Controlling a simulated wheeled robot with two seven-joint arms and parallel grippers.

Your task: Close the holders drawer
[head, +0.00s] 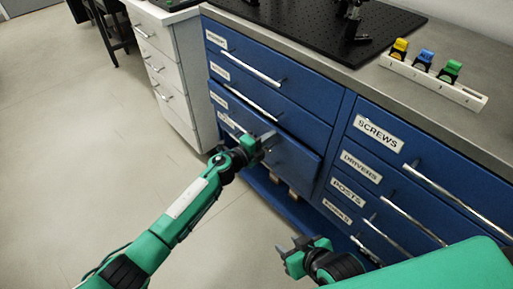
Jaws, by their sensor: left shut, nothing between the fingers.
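The blue cabinet has two columns of labelled drawers. In the left column a lower drawer front (293,160) appears to stand out from the cabinet; its label (226,119) is too small to read, so I cannot tell whether it is the holders drawer. My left gripper (268,142) is shut and empty, in front of this drawer face and hiding part of it; I cannot tell whether it touches. My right gripper (293,247) appears open and empty, lower down, in front of the cabinet's right column.
The right column has drawers labelled SCREWS (378,133), DRIVERS and POSTS, with long bar handles. Brown objects (293,193) show low under the left column. A white drawer unit (160,65) stands to the left. The worktop carries a black breadboard (320,25) and a white rack (436,83). Floor at left is clear.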

